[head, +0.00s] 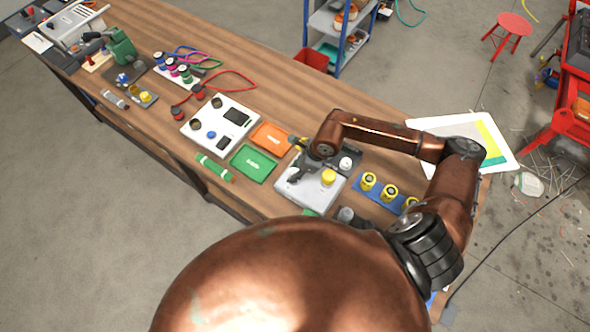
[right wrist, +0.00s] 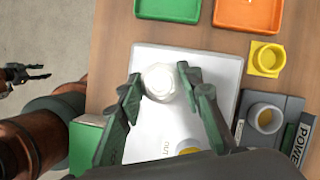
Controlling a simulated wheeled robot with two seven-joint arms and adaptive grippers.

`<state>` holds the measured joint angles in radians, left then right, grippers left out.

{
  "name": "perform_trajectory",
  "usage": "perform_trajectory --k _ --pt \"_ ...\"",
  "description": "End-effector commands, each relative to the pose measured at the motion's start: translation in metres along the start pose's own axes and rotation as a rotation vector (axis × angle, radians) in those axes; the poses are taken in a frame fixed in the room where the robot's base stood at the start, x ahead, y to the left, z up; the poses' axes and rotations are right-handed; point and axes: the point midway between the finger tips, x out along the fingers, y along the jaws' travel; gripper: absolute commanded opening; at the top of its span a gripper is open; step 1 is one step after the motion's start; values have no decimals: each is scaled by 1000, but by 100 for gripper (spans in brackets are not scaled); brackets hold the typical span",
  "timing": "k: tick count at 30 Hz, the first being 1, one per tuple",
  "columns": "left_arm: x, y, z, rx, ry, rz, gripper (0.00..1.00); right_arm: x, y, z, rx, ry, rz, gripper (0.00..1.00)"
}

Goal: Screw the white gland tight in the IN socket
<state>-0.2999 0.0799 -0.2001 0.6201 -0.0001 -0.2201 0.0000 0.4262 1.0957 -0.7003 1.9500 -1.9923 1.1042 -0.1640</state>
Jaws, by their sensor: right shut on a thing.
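The white gland (right wrist: 159,82) stands on the white board (right wrist: 205,62), seen end-on in the right wrist view. My right gripper (right wrist: 160,80) is shut on it, one green finger on each side. In the head view my right gripper (head: 299,172) reaches down onto the board (head: 296,192) and hides the gland. The socket under the gland is hidden, so how deep it sits cannot be told. A yellow piece (head: 328,177) sits in the board's other socket, beside the OUT label. My left gripper (right wrist: 40,72) shows at the left of the wrist view, empty, its fingers apart.
A green tray (head: 254,163) and an orange tray (head: 270,137) lie beside the board. A grey POWER box (right wrist: 285,112) and a yellow square piece (right wrist: 267,58) stand close right of the gripper. A blue rack (head: 379,195) holds several yellow parts.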

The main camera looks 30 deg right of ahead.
Motion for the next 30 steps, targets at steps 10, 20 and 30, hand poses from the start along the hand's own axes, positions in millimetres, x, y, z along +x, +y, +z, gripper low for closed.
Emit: perform_trajectory --k 10,20,30 --pt "-11 0 -2 0 2 0 40 0 1 0 198 1 -81 10" --pt "-22 -1 -4 0 4 -1 40 0 2 1 493 0 -201 10" --pt "-22 -1 -4 0 4 -1 40 0 -1 -1 554 2 -231 34"
